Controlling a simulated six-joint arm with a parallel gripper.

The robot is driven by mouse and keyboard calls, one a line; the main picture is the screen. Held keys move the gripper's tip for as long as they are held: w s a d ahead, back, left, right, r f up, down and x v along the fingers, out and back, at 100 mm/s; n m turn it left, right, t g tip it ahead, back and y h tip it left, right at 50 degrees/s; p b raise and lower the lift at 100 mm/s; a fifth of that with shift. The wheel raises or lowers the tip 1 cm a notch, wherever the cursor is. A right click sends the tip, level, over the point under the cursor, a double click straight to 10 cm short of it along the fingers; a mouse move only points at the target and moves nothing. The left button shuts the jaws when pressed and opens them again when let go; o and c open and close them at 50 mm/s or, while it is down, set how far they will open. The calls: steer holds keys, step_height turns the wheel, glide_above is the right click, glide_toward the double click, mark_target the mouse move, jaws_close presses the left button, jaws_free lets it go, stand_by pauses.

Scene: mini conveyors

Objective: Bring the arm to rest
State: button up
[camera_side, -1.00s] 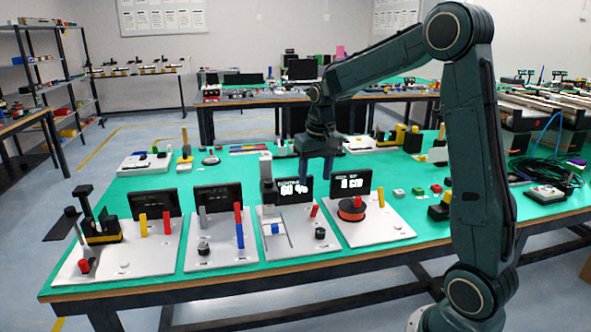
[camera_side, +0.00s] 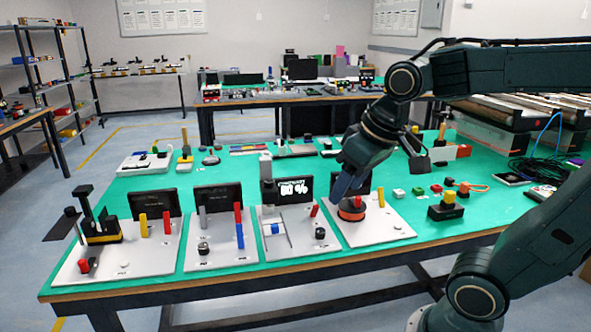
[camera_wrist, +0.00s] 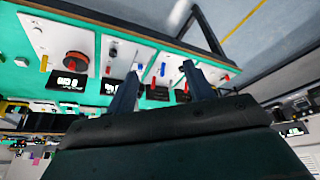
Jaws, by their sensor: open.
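My gripper (camera_side: 343,186) is open and empty. In the side view its fingers point down and left, in front of the screen of the rightmost panel (camera_side: 378,236). From this angle I cannot tell how far above the panel they are. My arm is folded back to the right, with the forearm level near the top. In the wrist view both fingers (camera_wrist: 156,88) are spread apart with nothing between them, and the row of panels lies beyond them.
The green table (camera_side: 470,224) carries several white panels with screens, coloured pegs and knobs. A red-topped round dial (camera_side: 352,207) is close to my fingers. A black box with a yellow button (camera_side: 447,205) and cables (camera_side: 540,170) are at the right.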

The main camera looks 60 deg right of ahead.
steer(key=s+a+f+n+t, duration=0.1)
steer(key=s+a, duration=0.1)
steer(key=s, duration=0.4)
steer(key=shift+a+f+n+y, duration=0.15)
steer(key=shift+a+n+y, duration=0.15)
steer(key=shift+a, duration=0.05)
steer(key=shift+w, duration=0.15)
steer(key=w+d+f+m+g, duration=0.25)
steer(key=w+d+m, duration=0.75)
steer(key=w, duration=0.6)
steer(key=w+d+f+m+g, duration=0.1)
steer(key=w+d+f+m, duration=0.1)
steer(key=d+f, duration=0.4)
steer(key=w+d+f+m+g, duration=0.2)
steer(key=w+d+f, duration=0.3)
steer(key=d, duration=0.6)
step_height(320, 180, down, 2)
steer(key=shift+w+f+m, duration=0.15)
steer(key=shift+w+m, duration=0.05)
steer(key=shift+m, duration=0.6)
